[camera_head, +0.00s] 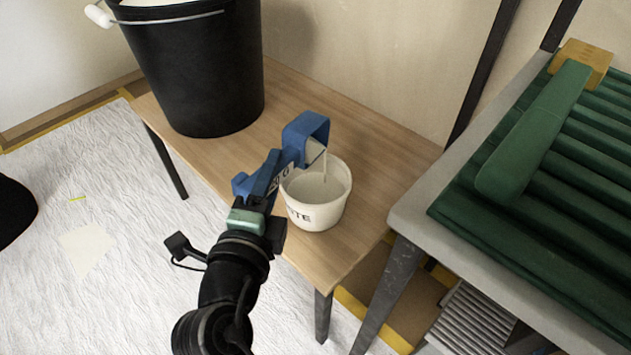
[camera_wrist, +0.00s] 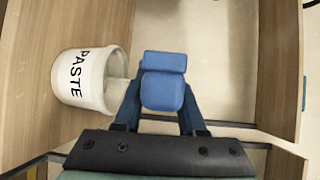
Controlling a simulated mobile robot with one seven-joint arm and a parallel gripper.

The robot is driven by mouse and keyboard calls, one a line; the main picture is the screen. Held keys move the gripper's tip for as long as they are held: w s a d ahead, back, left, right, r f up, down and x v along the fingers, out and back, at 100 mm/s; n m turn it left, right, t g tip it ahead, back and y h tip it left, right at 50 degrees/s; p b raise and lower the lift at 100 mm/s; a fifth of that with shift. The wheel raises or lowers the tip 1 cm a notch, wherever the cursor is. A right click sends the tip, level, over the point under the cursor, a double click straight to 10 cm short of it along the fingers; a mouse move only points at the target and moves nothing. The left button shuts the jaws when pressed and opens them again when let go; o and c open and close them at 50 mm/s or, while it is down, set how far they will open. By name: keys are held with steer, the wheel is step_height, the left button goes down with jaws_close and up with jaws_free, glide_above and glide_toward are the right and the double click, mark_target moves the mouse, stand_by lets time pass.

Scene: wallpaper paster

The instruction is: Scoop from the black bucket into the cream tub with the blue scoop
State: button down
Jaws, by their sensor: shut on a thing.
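My gripper (camera_head: 258,195) is shut on the handle of the blue scoop (camera_head: 306,128). The scoop is tipped on its side over the cream tub (camera_head: 312,214), which has dark lettering on its wall. A thin pale stream of paste (camera_head: 325,166) runs from the scoop's mouth into the tub, where pale paste lies inside. The wrist view shows the scoop (camera_wrist: 163,88) beyond my fingers, with the tub (camera_wrist: 80,80) marked "PASTE" to its left. The black bucket (camera_head: 200,75) stands upright at the table's far left, with pale content just showing at its top.
The wooden table (camera_head: 345,130) carries bucket and tub, with bare wood between and behind them. A wall stands close behind. At the right is a grey-edged table (camera_head: 422,212) with a green ribbed surface (camera_head: 540,240) and a green tool with a yellow end (camera_head: 535,130).

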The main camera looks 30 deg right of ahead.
steer(key=shift+s+d+f+m+h+b, duration=0.2)
steer(key=shift+m+b, duration=0.65)
steer(key=shift+b, duration=1.3)
steer(key=shift+s+d+f+m+h+b, duration=0.15)
steer(key=shift+m+h+b, duration=0.45)
steer(key=shift+b, duration=1.5)
steer(key=shift+s+d+f+m+b, duration=0.15)
steer(key=shift+m+b, duration=0.9)
steer(key=shift+b, duration=1.1)
steer(key=m+b, duration=0.1)
steer(key=b, duration=0.1)
steer(key=m+b, duration=0.1)
steer(key=b, duration=0.2)
steer(key=shift+s+d+f+m+t+h+b, duration=0.1)
steer(key=shift+s+f+m+t+h+b, duration=0.1)
steer(key=shift+s+m+t+h+b, duration=0.15)
steer(key=shift+r+m+b, duration=0.1)
steer(key=shift+m+b, duration=0.25)
steer(key=shift+b, duration=0.05)
